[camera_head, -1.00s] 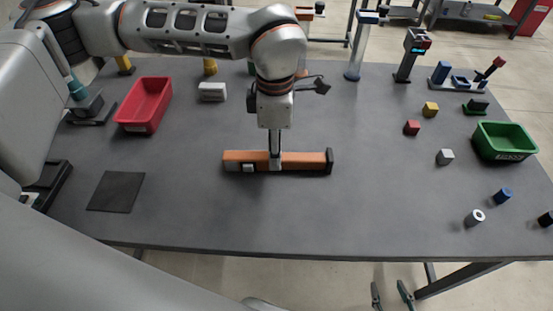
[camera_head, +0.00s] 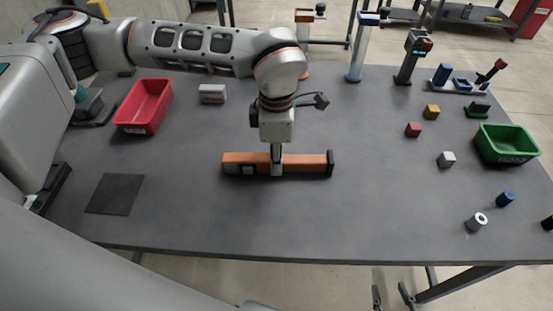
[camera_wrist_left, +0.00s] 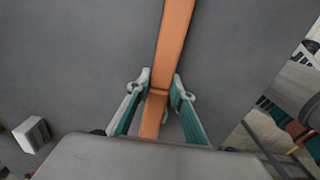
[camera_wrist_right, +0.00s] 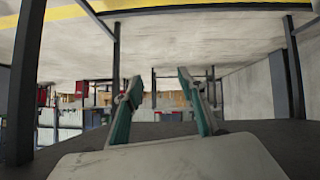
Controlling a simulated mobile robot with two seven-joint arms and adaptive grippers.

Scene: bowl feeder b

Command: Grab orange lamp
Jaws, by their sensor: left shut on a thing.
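The orange lamp (camera_head: 305,162) is a long orange bar with dark ends and a small grey-black part on its front. It lies sideways at the middle of the grey table in the head view. My left gripper (camera_head: 276,172) points down and is shut on the middle of the lamp. In the left wrist view the orange bar (camera_wrist_left: 175,35) runs between the two teal fingers (camera_wrist_left: 161,88). My right gripper (camera_wrist_right: 159,85) is open and empty, and its fingertips (camera_head: 391,290) show below the table's front edge.
A red bin (camera_head: 144,107) and dark mat (camera_head: 116,194) are on the left, a white-grey block (camera_head: 213,94) behind. A green bin (camera_head: 506,144) and several small blocks and cylinders are on the right. Lamp-like stands (camera_head: 358,55) are at the back. Table (camera_head: 330,220) in front is clear.

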